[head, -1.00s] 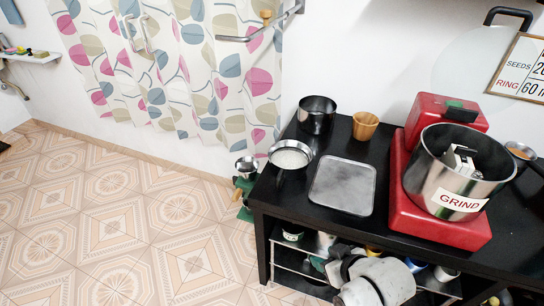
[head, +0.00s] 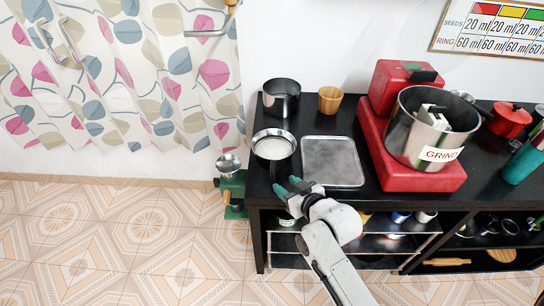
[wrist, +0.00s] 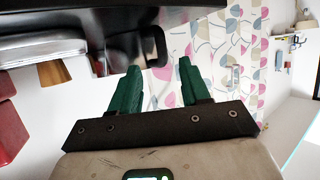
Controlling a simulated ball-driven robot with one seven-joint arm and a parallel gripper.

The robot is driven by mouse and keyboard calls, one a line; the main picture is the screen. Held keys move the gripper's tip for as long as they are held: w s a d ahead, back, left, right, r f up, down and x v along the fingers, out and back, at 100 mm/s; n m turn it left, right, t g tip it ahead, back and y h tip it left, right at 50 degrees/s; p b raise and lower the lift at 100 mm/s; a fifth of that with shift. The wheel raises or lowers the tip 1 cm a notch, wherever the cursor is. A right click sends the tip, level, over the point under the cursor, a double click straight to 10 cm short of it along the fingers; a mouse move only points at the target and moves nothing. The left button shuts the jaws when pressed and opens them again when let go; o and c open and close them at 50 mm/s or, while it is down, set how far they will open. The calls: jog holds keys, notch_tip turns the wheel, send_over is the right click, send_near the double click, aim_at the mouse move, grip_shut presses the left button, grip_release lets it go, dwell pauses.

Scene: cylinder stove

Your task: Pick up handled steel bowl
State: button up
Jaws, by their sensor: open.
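A flat steel tray (head: 331,162) lies right of the bowl, and a wooden cup (head: 330,100) stands behind the tray. A red grinder scale with a steel drum (head: 420,135) stands further right. A green-based device (head: 231,185) with a steel cup stands left of the table. The floor in front is open.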

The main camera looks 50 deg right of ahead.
aim_at(274, 178)
jog(key=shift+f+p+x, duration=0.2)
jog(key=shift+p+x, duration=0.05)
jog(key=shift+x, duration=1.3)
jog(key=shift+f+p+x, duration=0.15)
jog(key=shift+p+x, duration=0.05)
jog(key=shift+x, duration=1.35)
jog(key=shift+s+a, duration=0.1)
jog(key=shift+a, duration=0.1)
jog(key=shift+c, duration=0.2)
grip_shut()
jog(key=shift+r, duration=0.1)
